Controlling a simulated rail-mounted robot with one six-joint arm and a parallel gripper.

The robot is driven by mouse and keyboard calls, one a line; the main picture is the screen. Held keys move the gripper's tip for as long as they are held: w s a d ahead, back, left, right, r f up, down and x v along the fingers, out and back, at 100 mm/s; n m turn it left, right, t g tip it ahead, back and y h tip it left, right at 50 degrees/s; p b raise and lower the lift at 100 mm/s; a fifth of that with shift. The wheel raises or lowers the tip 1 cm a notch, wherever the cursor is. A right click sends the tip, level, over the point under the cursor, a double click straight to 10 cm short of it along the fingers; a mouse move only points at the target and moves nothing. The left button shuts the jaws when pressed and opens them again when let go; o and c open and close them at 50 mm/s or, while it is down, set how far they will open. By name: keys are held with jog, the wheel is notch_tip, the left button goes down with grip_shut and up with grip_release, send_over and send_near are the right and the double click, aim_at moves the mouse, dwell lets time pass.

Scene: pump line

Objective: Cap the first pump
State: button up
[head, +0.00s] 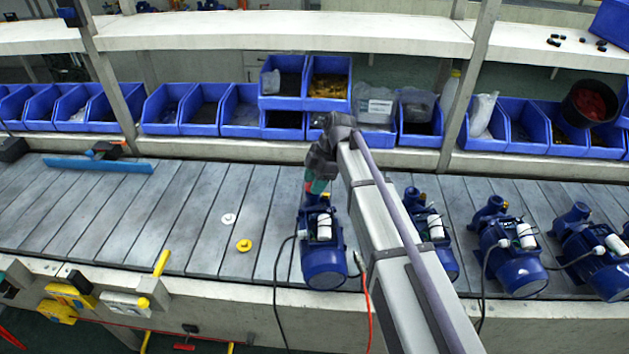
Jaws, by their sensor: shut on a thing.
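The first pump (324,262) is the blue one furthest left in the row, upright on the grey slatted bench, with a white cylinder on its side. My gripper (316,187) is right over this pump's top port end. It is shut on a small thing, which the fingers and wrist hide. I cannot tell whether that thing touches the port. A white cap (228,218) and a yellow cap (244,246) lie flat on the bench to the left of the pump.
More blue pumps (513,262) stand to the right, one partly behind my arm. Blue bins (203,110) line the back, below a shelf (280,30). A blue bar (97,165) lies at the back left. Black and orange cables hang over the front edge. The left bench is mostly clear.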

jog(key=shift+f+b, duration=0.45)
jog(key=shift+f, duration=0.05)
jog(key=o, duration=1)
jog(key=shift+c, duration=0.2)
jog(key=s+p+v, duration=0.1)
jog(key=p+v, duration=0.4)
jog(key=v, duration=0.1)
jog(key=shift+w+p, duration=0.3)
jog(key=shift+w, duration=0.2)
jog(key=shift+r, duration=0.15)
jog(key=p+v, duration=1)
jog(key=shift+r, duration=0.3)
jog(key=shift+w+d, duration=0.1)
jog(key=shift+d, duration=0.05)
